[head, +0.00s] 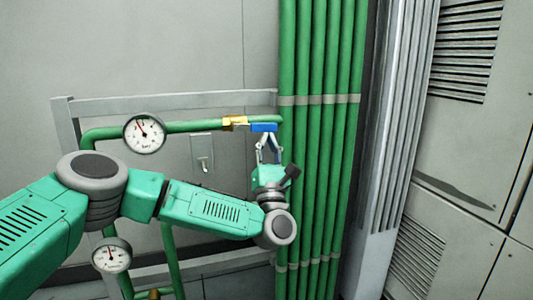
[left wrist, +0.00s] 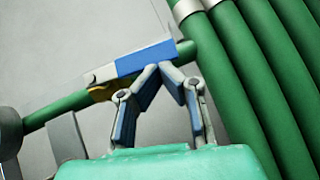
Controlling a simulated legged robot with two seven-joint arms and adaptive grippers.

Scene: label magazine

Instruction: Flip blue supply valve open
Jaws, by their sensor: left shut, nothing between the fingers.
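The blue valve handle (head: 263,127) lies roughly in line with a green horizontal pipe, just right of the brass valve body (head: 234,122). In the left wrist view the blue handle (left wrist: 145,60) shows with a pale metal strip at its left end, and part of the brass body (left wrist: 101,93) shows below it. My left gripper (head: 266,139) is just below the handle, pointing up. In the left wrist view my left gripper (left wrist: 162,70) has its fingertips together at the handle's lower edge, holding nothing. I cannot tell whether they touch the handle. My right gripper is in neither view.
Two gauges, an upper one (head: 144,133) and a lower one (head: 111,255), sit on the green pipework. A wall box (head: 202,153) is behind my left arm. Several vertical green pipes (head: 320,100) stand close right of the handle. The wall above is clear.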

